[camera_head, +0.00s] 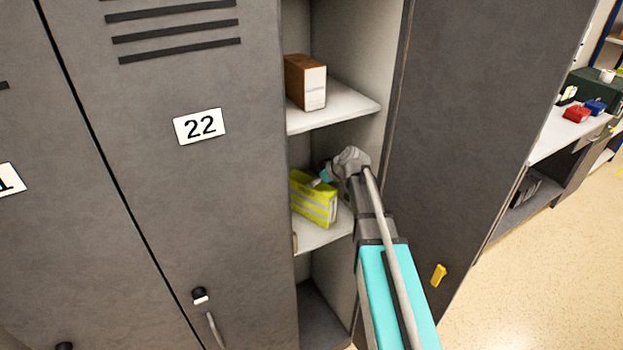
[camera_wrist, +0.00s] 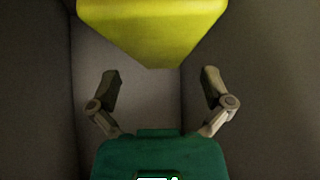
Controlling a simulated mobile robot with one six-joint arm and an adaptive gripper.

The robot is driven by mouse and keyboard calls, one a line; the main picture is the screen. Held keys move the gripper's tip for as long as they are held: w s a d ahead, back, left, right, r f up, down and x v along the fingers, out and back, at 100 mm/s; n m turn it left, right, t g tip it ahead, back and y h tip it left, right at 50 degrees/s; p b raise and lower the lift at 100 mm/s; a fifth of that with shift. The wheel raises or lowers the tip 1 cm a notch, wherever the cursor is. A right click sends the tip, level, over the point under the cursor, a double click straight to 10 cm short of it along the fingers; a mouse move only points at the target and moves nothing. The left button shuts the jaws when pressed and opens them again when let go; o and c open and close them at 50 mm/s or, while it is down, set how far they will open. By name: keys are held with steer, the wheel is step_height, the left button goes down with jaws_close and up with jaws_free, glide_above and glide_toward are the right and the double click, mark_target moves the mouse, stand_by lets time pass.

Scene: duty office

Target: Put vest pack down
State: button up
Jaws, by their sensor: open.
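The vest pack (camera_head: 314,200) is yellow-green with pale reflective stripes. It stands on the middle shelf (camera_head: 318,240) inside the open locker, and appears to rest on it. My gripper (camera_head: 326,178) reaches into the locker from the right, at the pack's upper right side, and hides part of it. In the wrist view the pack (camera_wrist: 155,32) fills the top middle. My gripper's two fingers (camera_wrist: 160,85) are spread apart below it in the picture, with nothing visible between them. I cannot tell whether a finger touches the pack.
A brown and white box (camera_head: 306,82) stands on the shelf above. The closed locker door marked 22 (camera_head: 200,126) is on the left. The open locker door (camera_head: 480,110) stands right of my arm. A desk (camera_head: 556,135) with red and blue items is at the far right.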

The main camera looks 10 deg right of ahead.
steer(key=shift+p+v, duration=2.6)
steer(key=shift+v, duration=1.6)
steer(key=shift+s, duration=0.1)
steer(key=s+a+f+m+g+h, duration=0.2)
steer(key=s+m+g+h, duration=0.1)
steer(key=s, duration=0.8)
steer(key=s+a+f+m+g+h, duration=0.2)
steer(key=s+m, duration=0.3)
steer(key=s, duration=0.5)
steer(key=shift+s+a+f+g+h, duration=0.4)
steer(key=shift+a+f+g, duration=0.4)
steer(key=shift+g, duration=0.1)
step_height(320, 180, down, 9)
steer(key=b, duration=0.9)
